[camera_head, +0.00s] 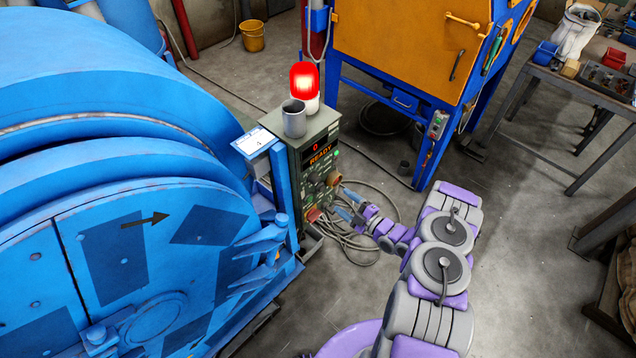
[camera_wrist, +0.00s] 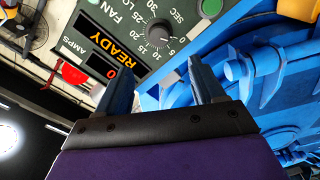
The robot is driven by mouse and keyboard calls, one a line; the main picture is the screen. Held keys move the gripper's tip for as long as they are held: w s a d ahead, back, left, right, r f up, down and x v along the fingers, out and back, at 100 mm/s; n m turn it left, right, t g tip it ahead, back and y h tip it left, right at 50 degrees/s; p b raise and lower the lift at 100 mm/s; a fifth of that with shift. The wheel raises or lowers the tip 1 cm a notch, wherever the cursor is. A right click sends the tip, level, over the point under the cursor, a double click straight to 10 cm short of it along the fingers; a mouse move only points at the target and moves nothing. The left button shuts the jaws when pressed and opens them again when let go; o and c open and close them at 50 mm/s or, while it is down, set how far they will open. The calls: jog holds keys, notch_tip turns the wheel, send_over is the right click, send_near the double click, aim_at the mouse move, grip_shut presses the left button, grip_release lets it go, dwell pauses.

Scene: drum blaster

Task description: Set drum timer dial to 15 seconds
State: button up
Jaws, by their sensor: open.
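The timer dial (camera_wrist: 159,34) is a dark round knob with a white number scale marked SEC on the grey-green panel, in the wrist view. Which number it points to is too small to tell. My gripper (camera_wrist: 160,66) is open, with its two blue fingers spread apart below the dial in the picture; nothing shows between them. In the head view, my gripper (camera_head: 345,204) is close to the front of the control box (camera_head: 296,152), by its lower controls. The orange display (camera_wrist: 112,53) reads READY, with a red 0 beside it.
A large blue drum machine (camera_head: 130,215) stands left of the control box. A lit red lamp (camera_head: 304,82) and a grey cup (camera_head: 293,118) sit on the box. Cables (camera_head: 372,238) lie on the floor below. An orange cabinet (camera_head: 400,45) stands behind.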

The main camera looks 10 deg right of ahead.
aim_at(318, 182)
jog(key=b+x, duration=0.1)
jog(key=x, duration=1.2)
jog(key=shift+b, duration=0.3)
jog(key=shift+d, duration=0.1)
jog(key=shift+c, duration=0.4)
jog(key=c, duration=1)
jog(key=shift+o, duration=0.2)
